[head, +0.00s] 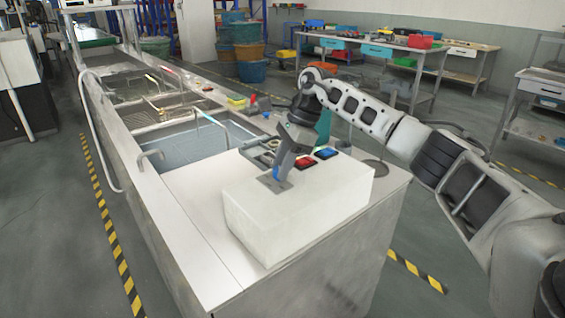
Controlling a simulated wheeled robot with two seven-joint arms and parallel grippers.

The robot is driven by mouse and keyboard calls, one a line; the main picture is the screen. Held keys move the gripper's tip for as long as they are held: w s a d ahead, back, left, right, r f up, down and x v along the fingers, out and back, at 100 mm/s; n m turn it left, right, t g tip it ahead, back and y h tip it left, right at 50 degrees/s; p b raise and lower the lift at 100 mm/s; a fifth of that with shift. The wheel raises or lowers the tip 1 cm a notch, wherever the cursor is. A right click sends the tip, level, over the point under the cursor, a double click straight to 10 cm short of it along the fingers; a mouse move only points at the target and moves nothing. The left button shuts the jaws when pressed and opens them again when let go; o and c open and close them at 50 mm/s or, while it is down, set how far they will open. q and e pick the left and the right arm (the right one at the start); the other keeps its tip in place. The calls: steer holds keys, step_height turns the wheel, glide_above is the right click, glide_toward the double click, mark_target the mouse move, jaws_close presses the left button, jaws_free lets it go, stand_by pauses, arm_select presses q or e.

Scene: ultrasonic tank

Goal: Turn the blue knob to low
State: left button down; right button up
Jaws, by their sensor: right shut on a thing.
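The blue knob (276,171) is on a grey plate on top of a white control box (298,219). Only a small bit of blue shows, and the rest is hidden by my right gripper. My right gripper (279,176) points down onto the plate and is shut on the knob. The knob's markings and its setting cannot be read. My left gripper is not in view.
A red button (305,163) and a blue button (326,153) sit on the box close to my gripper. Tanks of water (192,146) with metal frames lie behind. Benches with bins (375,50) stand at the back right.

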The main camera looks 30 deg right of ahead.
steer(key=o, duration=1)
steer(key=shift+c, duration=0.2)
steer(key=v, duration=1.6)
steer(key=shift+a, duration=0.1)
